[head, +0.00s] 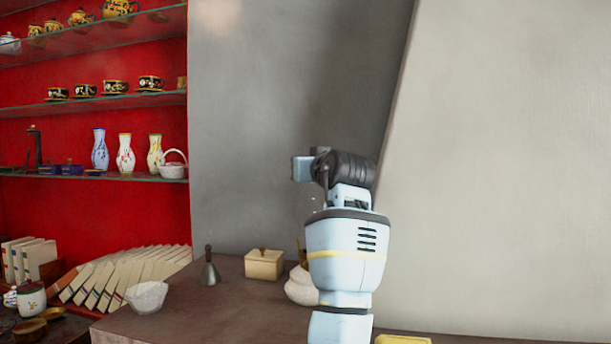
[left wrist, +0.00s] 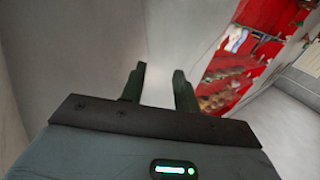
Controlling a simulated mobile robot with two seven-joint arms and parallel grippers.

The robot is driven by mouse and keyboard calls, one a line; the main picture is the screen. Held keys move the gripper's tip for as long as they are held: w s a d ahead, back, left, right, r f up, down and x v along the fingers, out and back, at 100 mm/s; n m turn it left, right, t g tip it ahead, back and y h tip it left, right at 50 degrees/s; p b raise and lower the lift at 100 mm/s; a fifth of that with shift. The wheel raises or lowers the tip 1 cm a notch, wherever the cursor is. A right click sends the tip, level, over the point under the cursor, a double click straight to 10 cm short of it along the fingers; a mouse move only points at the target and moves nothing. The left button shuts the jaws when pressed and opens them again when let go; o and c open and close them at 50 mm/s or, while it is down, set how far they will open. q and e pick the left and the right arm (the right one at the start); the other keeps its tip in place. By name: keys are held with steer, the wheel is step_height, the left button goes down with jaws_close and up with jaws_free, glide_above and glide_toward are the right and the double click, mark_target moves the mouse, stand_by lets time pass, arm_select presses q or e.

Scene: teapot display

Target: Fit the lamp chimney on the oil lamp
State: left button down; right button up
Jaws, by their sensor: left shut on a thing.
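My left gripper (left wrist: 158,70) shows in the left wrist view with its two dark fingers apart. A faint, pale, see-through shape stands between them, which I take to be the glass lamp chimney (left wrist: 160,62); its edges are hard to make out. In the head view, a light blue arm of mine rises in front of the table, its raised wrist well above the tabletop. A round white body with a brownish-gold top, probably the oil lamp (head: 298,287), stands on the table, partly hidden behind this arm. My right gripper cannot be made out.
On the dark table (head: 215,318) stand a cream lidded box (head: 264,265), a grey bell (head: 209,270) and a white faceted bowl (head: 147,297). A yellow thing (head: 402,340) lies at the bottom edge. Red shelves (head: 95,215) with pottery stand at left.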

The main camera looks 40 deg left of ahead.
arm_select(q)
steer(key=shift+f, duration=1.55)
steer(key=c, duration=1)
jaws_free()
steer(key=shift+c, duration=0.2)
steer(key=shift+r, duration=0.25)
steer(key=v, duration=1.2)
steer(key=shift+r+b, duration=0.35)
